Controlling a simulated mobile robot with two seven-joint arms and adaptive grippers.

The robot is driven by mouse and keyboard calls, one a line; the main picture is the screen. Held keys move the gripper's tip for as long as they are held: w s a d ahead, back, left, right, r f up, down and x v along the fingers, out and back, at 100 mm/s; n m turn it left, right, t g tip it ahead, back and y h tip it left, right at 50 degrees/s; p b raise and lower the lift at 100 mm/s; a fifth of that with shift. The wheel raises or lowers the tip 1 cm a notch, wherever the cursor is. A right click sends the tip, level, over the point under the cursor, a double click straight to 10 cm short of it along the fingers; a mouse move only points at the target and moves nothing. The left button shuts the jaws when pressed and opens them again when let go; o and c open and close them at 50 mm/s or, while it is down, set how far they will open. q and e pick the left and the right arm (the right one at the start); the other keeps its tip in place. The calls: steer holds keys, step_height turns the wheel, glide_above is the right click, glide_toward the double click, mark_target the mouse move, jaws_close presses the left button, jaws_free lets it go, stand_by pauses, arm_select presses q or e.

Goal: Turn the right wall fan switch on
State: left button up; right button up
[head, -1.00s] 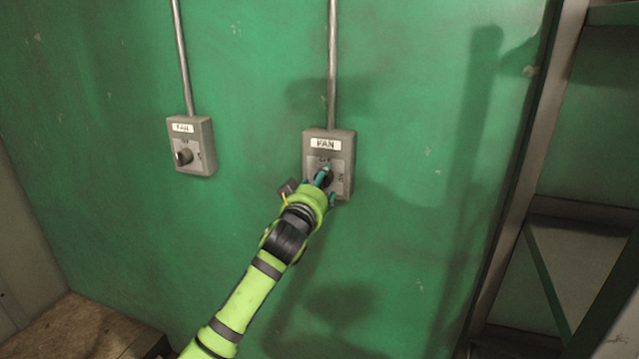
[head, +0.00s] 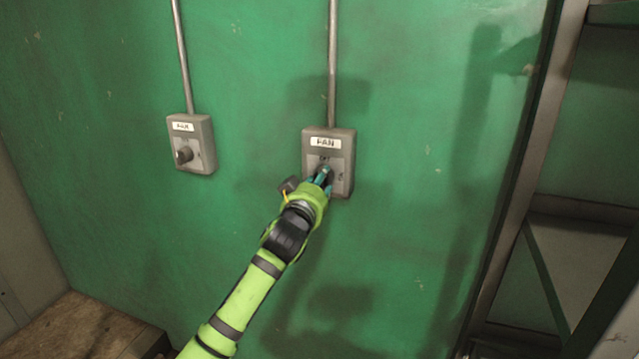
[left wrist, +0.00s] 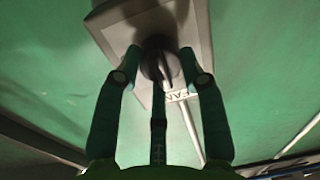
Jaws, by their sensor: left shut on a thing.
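The right fan switch (head: 345,181) is a grey box on the green wall with a white FAN label and a dark round knob. In the left wrist view the knob (left wrist: 158,60) sits between my fingers. My left gripper (head: 324,175), at the end of a lime-green arm, is at the knob with its teal fingers closed in around it. It also shows in the left wrist view (left wrist: 160,68), with one finger on each side and a third below. The fingers hide much of the knob in the head view, so its exact setting cannot be told. My right gripper is out of view.
A matching left fan switch (head: 205,150) is on the wall to the left, clear of my arm. Conduits rise from both boxes. A metal shelf frame (head: 530,170) stands at the right and a wooden surface (head: 85,325) lies at the lower left. The wall between the switches is clear.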

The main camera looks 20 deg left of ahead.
arm_select(q)
steer(key=shift+f+m, duration=0.25)
steer(key=shift+m, duration=0.15)
steer(key=shift+a+m+t+h+p, duration=0.15)
steer(key=shift+m+p, duration=0.8)
steer(key=shift+m, duration=1.9)
steer(key=shift+m+t+h+p, duration=0.15)
steer(key=shift+m+p, duration=0.75)
steer(key=shift+m, duration=2)
steer(key=shift+a+m+h+p, duration=0.15)
steer(key=shift+m+p, duration=0.8)
steer(key=shift+m, duration=1.9)
steer(key=shift+d, duration=0.1)
steer(key=o, duration=1.1)
steer(key=shift+o, duration=0.2)
steer(key=shift+r, duration=0.1)
